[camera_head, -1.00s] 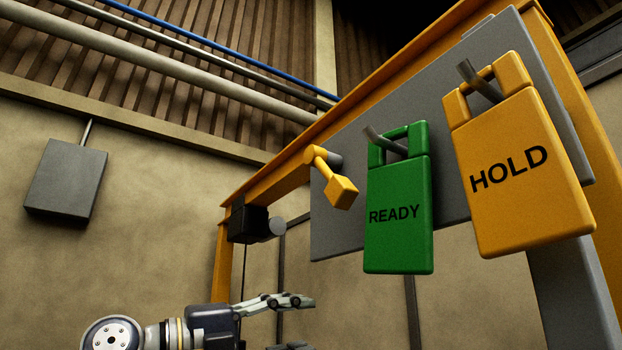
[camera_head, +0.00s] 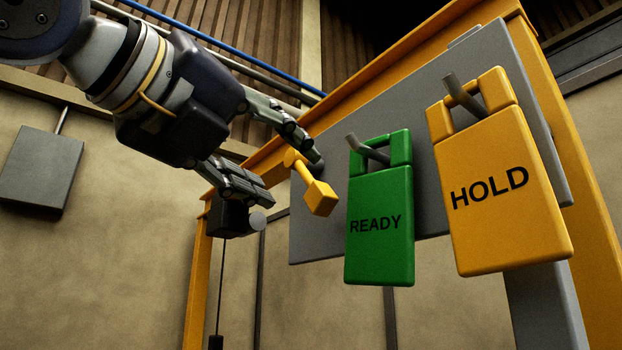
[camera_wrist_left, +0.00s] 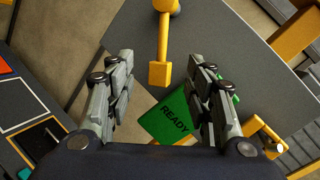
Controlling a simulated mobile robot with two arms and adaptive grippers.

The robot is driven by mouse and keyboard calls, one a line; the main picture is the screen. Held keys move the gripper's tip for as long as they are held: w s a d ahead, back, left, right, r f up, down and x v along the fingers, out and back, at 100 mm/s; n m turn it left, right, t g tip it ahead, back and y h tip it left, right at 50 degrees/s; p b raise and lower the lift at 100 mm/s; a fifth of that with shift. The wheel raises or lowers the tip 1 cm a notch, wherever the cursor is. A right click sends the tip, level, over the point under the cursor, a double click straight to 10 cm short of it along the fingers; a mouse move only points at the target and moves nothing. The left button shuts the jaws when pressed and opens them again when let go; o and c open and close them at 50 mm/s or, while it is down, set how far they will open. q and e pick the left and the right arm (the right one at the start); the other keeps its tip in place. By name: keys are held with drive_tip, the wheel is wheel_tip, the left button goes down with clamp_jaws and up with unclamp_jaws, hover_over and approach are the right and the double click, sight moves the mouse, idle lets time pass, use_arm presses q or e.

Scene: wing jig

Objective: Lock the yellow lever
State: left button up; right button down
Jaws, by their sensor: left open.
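The yellow lever (camera_head: 313,187) is on the grey panel (camera_head: 433,190), left of the green READY tag. Its arm slants down to the right and ends in a block-shaped handle. My left gripper (camera_head: 292,168) is open and empty, just left of the lever in the head view. In the left wrist view the lever (camera_wrist_left: 160,65) is ahead, in line with the gap between the open fingers (camera_wrist_left: 160,80). The fingers do not appear to touch it. My right gripper is not in view.
A green READY tag (camera_head: 380,250) and a yellow HOLD tag (camera_head: 510,215) hang on grey pegs right of the lever. A yellow frame (camera_head: 575,200) surrounds the panel. A black box (camera_head: 228,218) sits left of the lever. A grey box (camera_head: 40,168) is on the wall.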

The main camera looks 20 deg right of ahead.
sight(311, 186)
use_arm(q)
drive_tip(key=p+x, duration=0.3)
drive_tip(key=x, duration=0.5)
drive_tip(key=shift+r+p, duration=0.1)
drive_tip(key=shift+p, duration=0.2)
drive_tip(key=shift+w+d, duration=0.3)
drive_tip(key=shift+w, duration=0.05)
clamp_jaws()
